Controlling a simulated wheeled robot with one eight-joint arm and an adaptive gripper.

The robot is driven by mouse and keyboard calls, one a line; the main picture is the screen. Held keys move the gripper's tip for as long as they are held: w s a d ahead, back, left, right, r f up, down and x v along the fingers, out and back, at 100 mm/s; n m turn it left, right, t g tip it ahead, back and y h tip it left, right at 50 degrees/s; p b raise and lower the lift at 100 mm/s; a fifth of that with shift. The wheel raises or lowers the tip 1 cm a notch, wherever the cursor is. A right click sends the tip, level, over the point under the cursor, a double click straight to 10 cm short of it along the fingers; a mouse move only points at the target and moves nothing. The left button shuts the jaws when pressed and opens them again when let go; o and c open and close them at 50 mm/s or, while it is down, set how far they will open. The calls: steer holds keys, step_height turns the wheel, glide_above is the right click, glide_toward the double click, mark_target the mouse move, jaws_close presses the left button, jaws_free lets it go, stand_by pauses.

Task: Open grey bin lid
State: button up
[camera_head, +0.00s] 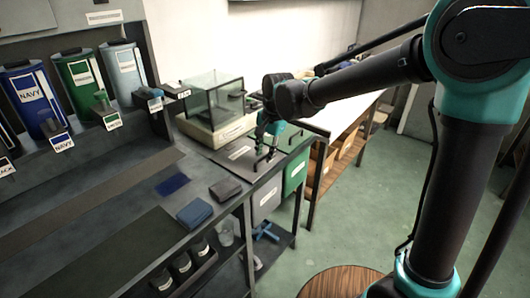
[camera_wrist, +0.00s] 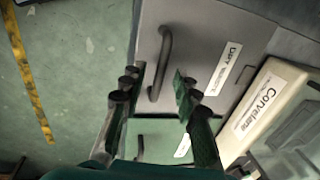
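The grey bin (camera_head: 265,203) hangs at the right end of the grey counter. Its grey lid (camera_wrist: 200,25) lies flat and looks closed, with a dark bar handle (camera_wrist: 162,62) and a white label. The handle also shows in the head view (camera_head: 262,162). My gripper (camera_wrist: 158,75) is open, its two fingers apart. In the wrist view the lower part of the handle appears between the fingertips; I see no finger touching it. In the head view my gripper (camera_head: 269,132) is above the lid area, partly hidden by its own wrist.
A green bin (camera_head: 296,173) with its own lid stands beside the grey one. A cream scale (camera_head: 215,130) with a glass case is close behind the lid. Folded cloths (camera_head: 195,213) lie on the counter. Open green floor (camera_head: 350,215) is to the right.

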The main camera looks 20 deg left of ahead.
jaws_close()
stand_by(0.6)
